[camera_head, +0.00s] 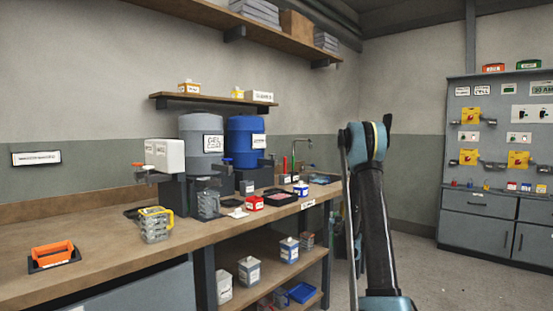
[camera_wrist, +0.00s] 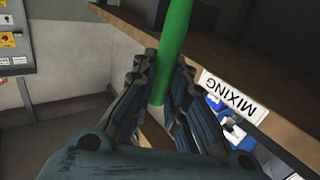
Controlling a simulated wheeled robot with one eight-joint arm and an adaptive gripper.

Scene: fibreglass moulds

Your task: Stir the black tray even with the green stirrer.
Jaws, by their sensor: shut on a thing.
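The green stirrer (camera_wrist: 176,35) stands between the two fingers of my gripper (camera_wrist: 166,68) in the wrist view. The gripper is shut on it, and its far end runs out of the top of that view. In the head view my raised arm hides the gripper. A black tray (camera_head: 283,202) with pinkish contents lies on the workbench near the front edge, left of the "MIXING" label. How even its contents are is too small to tell. The tray does not show in the wrist view.
The workbench (camera_head: 110,230) edge and the MIXING label (camera_wrist: 235,95) are close to my gripper. Blue (camera_head: 246,140) and grey (camera_head: 201,145) drums stand behind. Open floor lies right of the bench.

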